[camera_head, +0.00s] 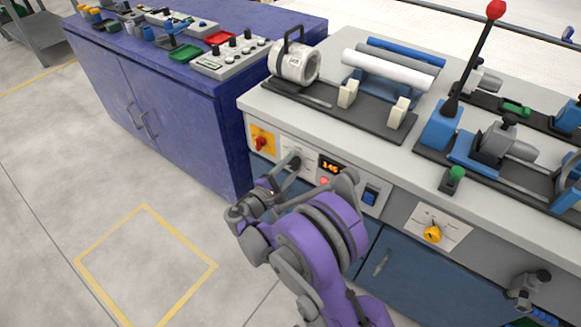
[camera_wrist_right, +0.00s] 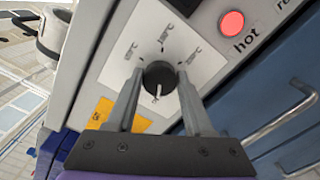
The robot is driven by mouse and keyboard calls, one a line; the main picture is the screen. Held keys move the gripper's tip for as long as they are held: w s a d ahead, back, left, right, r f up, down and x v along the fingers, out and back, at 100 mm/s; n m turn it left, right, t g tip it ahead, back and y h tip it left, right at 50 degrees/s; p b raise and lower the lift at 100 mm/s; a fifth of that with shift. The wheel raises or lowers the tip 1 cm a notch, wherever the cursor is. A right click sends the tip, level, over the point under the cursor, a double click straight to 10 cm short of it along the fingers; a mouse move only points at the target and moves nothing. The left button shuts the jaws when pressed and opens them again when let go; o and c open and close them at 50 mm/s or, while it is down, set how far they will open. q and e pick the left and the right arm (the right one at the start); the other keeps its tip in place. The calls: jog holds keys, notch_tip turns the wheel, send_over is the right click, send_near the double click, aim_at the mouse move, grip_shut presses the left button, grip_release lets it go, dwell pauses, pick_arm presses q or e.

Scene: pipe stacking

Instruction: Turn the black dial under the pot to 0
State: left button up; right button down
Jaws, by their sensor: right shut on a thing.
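The black dial (camera_wrist_right: 158,74) sits on a white plate (camera_wrist_right: 118,60) with printed temperature marks too blurred to read surely; a white pointer shows at its lower edge in the right wrist view. My right gripper (camera_wrist_right: 160,84) has its two grey fingers on either side of the dial, shut on it. In the head view the dial (camera_head: 293,160) is on the counter's front panel, partly covered by my purple right arm. The white pot (camera_head: 293,64) with a black handle stands on the counter above it. My left gripper is not in view.
A red digital display (camera_head: 333,167) is right of the dial, and a red lamp marked "hot" (camera_wrist_right: 231,23) shows close by. A yellow plate with a red switch (camera_head: 261,141) is left of the dial. A yellow knob (camera_head: 432,234) is farther right. A blue cabinet (camera_head: 150,95) stands left.

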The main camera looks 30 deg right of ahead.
dwell(0.3)
jog(key=shift+c, duration=1.5)
grip_release()
jog(key=p+v, duration=0.1)
jog(key=v, duration=1)
jog(key=shift+p, duration=0.3)
jog(key=shift+d, duration=0.1)
